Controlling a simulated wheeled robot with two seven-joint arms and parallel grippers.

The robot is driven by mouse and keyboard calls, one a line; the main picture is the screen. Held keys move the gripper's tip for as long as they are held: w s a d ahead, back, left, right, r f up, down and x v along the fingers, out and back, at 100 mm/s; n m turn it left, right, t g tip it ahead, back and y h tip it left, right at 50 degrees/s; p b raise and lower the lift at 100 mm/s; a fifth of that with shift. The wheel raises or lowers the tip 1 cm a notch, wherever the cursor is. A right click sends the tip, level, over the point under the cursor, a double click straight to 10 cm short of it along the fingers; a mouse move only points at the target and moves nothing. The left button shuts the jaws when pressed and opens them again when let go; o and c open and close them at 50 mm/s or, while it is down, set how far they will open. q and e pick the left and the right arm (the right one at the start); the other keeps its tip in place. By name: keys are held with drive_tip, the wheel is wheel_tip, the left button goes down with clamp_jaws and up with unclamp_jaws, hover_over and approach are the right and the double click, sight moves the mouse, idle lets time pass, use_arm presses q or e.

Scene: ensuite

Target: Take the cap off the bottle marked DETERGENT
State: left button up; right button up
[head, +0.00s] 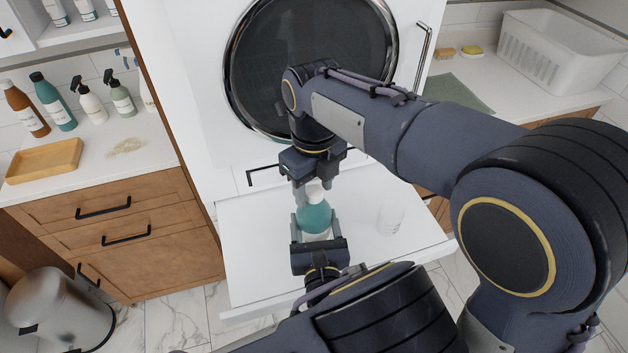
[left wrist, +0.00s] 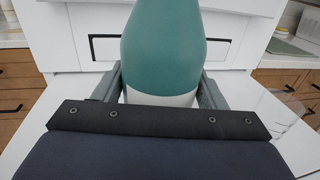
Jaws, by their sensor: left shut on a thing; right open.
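A teal bottle (head: 314,218) with a white cap (head: 314,194) stands upright over the white pull-out shelf (head: 255,235) below the round door. No DETERGENT marking is readable. My left gripper (head: 316,230) is shut on the bottle's lower body from the near side. In the left wrist view the teal bottle (left wrist: 163,50) rises between the fingers, with a white band low on it and its top out of frame. My right gripper (head: 315,187) points down from above, open, its fingers on either side of the cap. Whether they touch it I cannot tell.
A clear, see-through vessel (head: 390,215) stands on the shelf to the right. The round-doored appliance (head: 310,50) is behind. Several bottles and a wooden tray (head: 45,160) are on the left counter. A white basket (head: 555,50) is at the right.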

drive_tip(key=c, duration=1)
drive_tip(key=n, duration=1.1)
drive_tip(key=shift+n, duration=0.3)
drive_tip(key=n, duration=1.1)
drive_tip(key=shift+r, duration=0.1)
drive_tip(key=n, duration=0.5)
drive_tip(key=shift+n, duration=0.4)
drive_tip(key=n, duration=0.5)
drive_tip(key=shift+n, duration=0.3)
drive_tip(key=n, duration=0.2)
drive_tip(key=shift+n, duration=0.3)
drive_tip(key=n, duration=0.5)
drive_tip(key=shift+n, duration=0.3)
drive_tip(key=n, duration=1.1)
drive_tip(key=shift+n, duration=0.3)
